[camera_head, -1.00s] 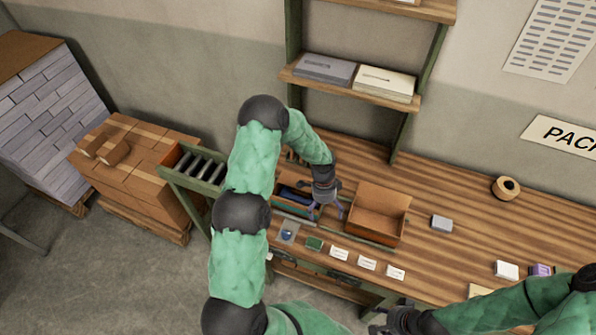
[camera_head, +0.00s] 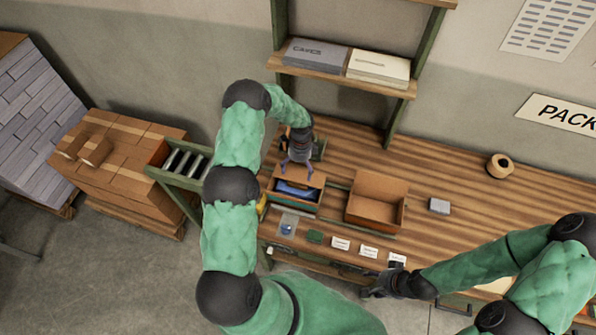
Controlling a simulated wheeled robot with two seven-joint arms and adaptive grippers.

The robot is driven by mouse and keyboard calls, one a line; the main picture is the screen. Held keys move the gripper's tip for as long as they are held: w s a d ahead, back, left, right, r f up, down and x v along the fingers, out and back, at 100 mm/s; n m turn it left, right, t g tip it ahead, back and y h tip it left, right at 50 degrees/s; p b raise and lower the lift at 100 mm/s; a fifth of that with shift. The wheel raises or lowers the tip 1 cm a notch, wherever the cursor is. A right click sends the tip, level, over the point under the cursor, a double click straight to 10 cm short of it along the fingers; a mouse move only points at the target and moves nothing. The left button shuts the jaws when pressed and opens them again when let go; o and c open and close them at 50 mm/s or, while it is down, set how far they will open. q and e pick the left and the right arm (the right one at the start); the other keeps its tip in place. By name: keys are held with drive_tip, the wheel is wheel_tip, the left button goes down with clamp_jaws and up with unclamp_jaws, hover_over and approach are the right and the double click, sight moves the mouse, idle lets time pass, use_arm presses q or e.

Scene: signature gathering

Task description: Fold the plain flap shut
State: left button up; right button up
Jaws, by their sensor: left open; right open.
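A small brown box (camera_head: 318,184) stands on the bench with something blue (camera_head: 297,189) inside, and its top looks open. A larger open brown box (camera_head: 376,211) stands to its right. I cannot tell which panel is the plain flap. My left gripper (camera_head: 296,168) is open and points down at the back edge of the small box, fingers spread. I cannot tell whether it touches the box. My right gripper (camera_head: 372,291) is open at the bench's front edge, low and away from both boxes.
Several small cards (camera_head: 341,243) lie along the bench front. A grey block (camera_head: 439,206) and a tape roll (camera_head: 499,166) sit to the right, with clear wood between. A shelf (camera_head: 340,78) rises behind, and a rack (camera_head: 186,164) stands at the left.

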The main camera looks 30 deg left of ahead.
use_arm(q)
drive_tip(key=shift+s+d+f, duration=0.25)
drive_tip(key=shift+s+f, duration=0.05)
drive_tip(key=shift+f, duration=0.6)
drive_tip(key=shift+a+f, duration=0.1)
drive_tip(key=shift+f, duration=0.1)
drive_tip(key=c, duration=1.1)
clamp_jaws()
drive_tip(key=shift+o, duration=2.1)
unclamp_jaws()
drive_tip(key=shift+s+r, duration=0.1)
drive_tip(key=o, duration=0.7)
